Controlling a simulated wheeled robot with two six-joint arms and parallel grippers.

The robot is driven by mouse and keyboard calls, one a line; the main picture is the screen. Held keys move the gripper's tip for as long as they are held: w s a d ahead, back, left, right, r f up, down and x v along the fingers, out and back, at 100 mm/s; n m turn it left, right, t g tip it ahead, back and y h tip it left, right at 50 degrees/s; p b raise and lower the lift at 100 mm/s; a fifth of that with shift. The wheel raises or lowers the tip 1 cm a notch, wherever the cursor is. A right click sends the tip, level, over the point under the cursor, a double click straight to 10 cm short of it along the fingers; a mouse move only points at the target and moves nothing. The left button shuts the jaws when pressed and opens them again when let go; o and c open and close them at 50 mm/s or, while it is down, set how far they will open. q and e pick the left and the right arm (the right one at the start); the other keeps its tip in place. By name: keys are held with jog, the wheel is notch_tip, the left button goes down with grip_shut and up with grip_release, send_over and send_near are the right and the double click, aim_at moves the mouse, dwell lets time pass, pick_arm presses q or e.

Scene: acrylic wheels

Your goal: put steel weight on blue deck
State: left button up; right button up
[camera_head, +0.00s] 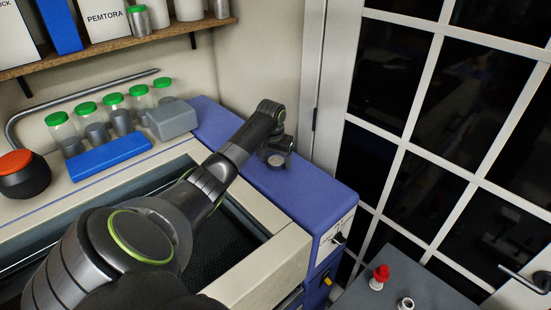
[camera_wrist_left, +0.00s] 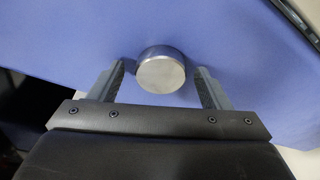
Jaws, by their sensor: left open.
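The steel weight (camera_wrist_left: 161,73) is a short, shiny metal cylinder in the left wrist view. It appears to stand upright on the blue deck (camera_wrist_left: 65,45), with a small shadow beside it. In the head view the weight (camera_head: 276,160) shows small at my left gripper, over the blue deck (camera_head: 315,193). My left gripper (camera_wrist_left: 161,68) is open, with one finger on each side of the weight. A gap shows between the weight and each finger. My right gripper is in neither view.
Left of the deck is a recessed basin (camera_head: 225,240) with a pale rim. Several green-capped jars (camera_head: 115,112), a blue block (camera_head: 110,157), a grey box (camera_head: 172,119) and a red-topped black pot (camera_head: 22,175) stand behind it. The deck's front part is clear.

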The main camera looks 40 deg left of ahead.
pick_arm(q)
jog(key=shift+r, duration=0.15)
jog(key=shift+r, duration=0.3)
jog(key=b+v, duration=0.3)
jog(key=v, duration=0.8)
jog(key=shift+r, duration=0.15)
jog(key=shift+s, duration=0.1)
